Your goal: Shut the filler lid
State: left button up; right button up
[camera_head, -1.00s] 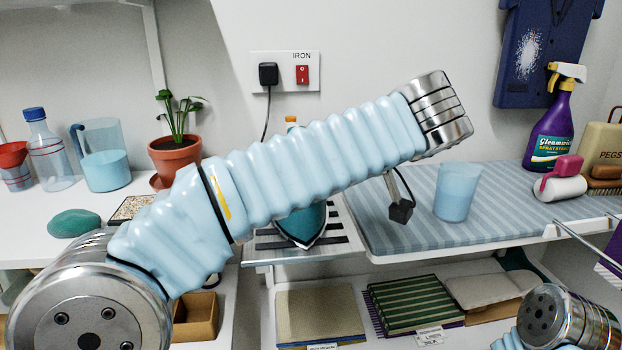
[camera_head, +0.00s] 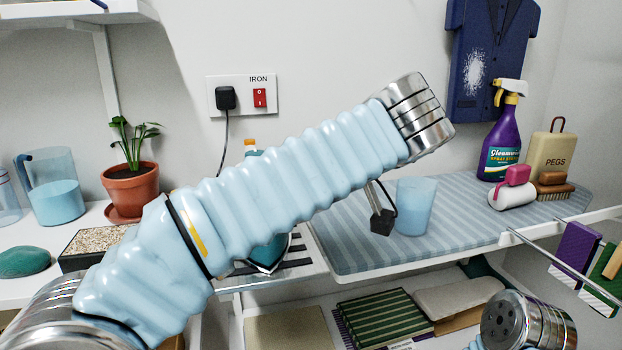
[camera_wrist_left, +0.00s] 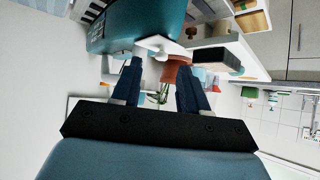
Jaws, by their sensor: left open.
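The teal iron (camera_head: 268,256) rests on a dark-striped metal stand in the head view, mostly hidden behind my left arm. In the left wrist view the iron's teal body (camera_wrist_left: 135,22) fills the top left. A small white flap (camera_wrist_left: 153,43) sticks out from its edge; it looks like the filler lid standing open, though it is small. My left gripper (camera_wrist_left: 158,64) is open, with its two dark blue fingers pointing towards the flap, which lies just beyond the fingertips. Nothing is between the fingers. My right gripper is not in view.
A potted plant (camera_head: 130,185) stands left of the iron. Right of it, a blue cup (camera_head: 414,205) stands on the striped ironing board (camera_head: 350,255), with a purple spray bottle (camera_head: 501,140) at the back. A plug and cord (camera_head: 226,98) hang on the wall.

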pick_arm(q)
jog(key=v, duration=0.8)
jog(key=shift+r, duration=0.2)
jog(key=shift+s, duration=0.1)
